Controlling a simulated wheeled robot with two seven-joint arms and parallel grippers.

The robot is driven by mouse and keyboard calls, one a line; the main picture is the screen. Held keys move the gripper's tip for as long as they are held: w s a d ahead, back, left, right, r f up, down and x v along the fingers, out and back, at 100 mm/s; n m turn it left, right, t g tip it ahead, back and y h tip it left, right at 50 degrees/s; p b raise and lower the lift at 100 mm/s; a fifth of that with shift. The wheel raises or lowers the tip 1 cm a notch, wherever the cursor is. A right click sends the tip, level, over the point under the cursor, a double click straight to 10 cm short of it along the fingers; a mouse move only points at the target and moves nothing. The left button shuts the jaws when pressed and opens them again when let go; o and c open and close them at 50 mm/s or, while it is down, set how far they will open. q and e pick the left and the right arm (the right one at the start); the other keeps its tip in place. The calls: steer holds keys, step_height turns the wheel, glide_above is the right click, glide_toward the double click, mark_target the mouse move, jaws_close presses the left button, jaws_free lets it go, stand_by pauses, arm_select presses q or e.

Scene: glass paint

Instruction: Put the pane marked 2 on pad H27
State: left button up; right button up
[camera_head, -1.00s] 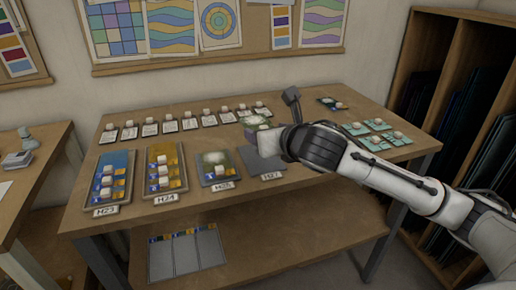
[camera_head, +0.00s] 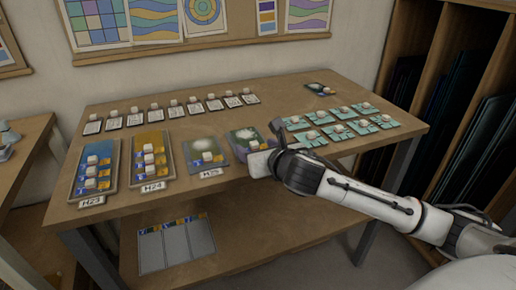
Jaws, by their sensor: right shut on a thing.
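My right gripper (camera_head: 258,156) reaches in from the right and is shut on a pane (camera_head: 242,135). The pane has a pale greenish-white blotch, a dark border and a small white knob. Its mark is too small to read. It is at pad H27's place, right of pad H25; the gripper and pane hide most of pad H27 and its label. I cannot tell whether the pane touches the pad. My left gripper is not in view.
Pads H23 (camera_head: 78,187), H24 (camera_head: 138,177) and H25 (camera_head: 190,162) hold panes or blocks to the left. Several teal tiles (camera_head: 345,111) lie on the right, and a dark pane (camera_head: 315,86) lies at the back right.

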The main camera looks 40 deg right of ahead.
steer(key=o, duration=1.1)
steer(key=shift+f, duration=0.1)
